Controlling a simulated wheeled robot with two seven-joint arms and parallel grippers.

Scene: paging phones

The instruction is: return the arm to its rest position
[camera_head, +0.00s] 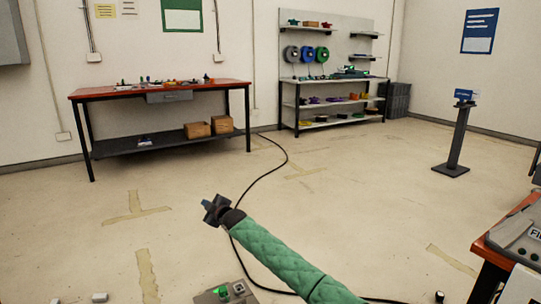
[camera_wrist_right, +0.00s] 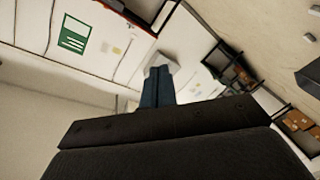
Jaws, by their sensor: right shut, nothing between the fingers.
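My right arm, in a green quilted sleeve, reaches up from the bottom right of the head view over the open floor. Its gripper (camera_head: 210,205) is at the arm's far end, points to the upper left and holds nothing. In the right wrist view the shut fingers (camera_wrist_right: 157,88) stand up behind the dark gripper body, with wall and ceiling beyond. My left gripper is not in the head view. No phone can be made out clearly.
An orange-topped workbench (camera_head: 160,90) stands at the back left, a shelf unit (camera_head: 330,82) at the back. A black post (camera_head: 456,138) stands at right. An orange-edged table (camera_head: 487,246) is at lower right. A black cable (camera_head: 262,176) crosses the floor. Small items (camera_head: 225,292) show at the bottom edge.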

